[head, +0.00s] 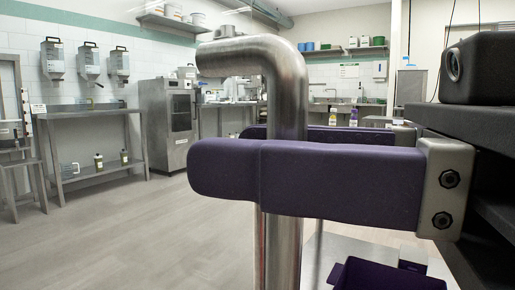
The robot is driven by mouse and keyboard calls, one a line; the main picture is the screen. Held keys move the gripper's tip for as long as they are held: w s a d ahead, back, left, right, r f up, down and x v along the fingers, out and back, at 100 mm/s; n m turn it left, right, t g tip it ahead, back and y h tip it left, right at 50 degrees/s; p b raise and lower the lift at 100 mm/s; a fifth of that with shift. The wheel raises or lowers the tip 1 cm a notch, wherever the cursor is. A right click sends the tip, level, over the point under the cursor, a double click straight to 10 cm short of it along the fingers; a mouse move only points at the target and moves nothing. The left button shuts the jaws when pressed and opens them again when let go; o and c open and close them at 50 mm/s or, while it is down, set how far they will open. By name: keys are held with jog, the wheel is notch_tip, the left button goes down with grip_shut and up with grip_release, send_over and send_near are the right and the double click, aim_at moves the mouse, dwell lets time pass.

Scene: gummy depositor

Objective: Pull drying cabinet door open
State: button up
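My gripper (287,160), with thick purple fingers on a grey metal mount, reaches in from the right, very close to the camera. A shiny steel bar handle (288,90) stands upright between its fingers. The near finger crosses in front of the bar, and the far finger shows behind it. The bar bends left at its top and runs on below the near finger. The near finger hides the bar's middle, so I cannot tell whether the fingers touch it. No door panel is visible around the handle. A steel cabinet with a dark window (180,112) stands in the background.
A steel table (95,110) stands at the left, with bottles on its lower shelf and wall dispensers (88,60) above. A sink counter (345,100) is at the back. Wide pale floor (130,230) lies clear at the left.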

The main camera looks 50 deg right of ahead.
jog(key=p+v, duration=0.1)
jog(key=v, duration=0.6)
jog(key=shift+s, duration=0.4)
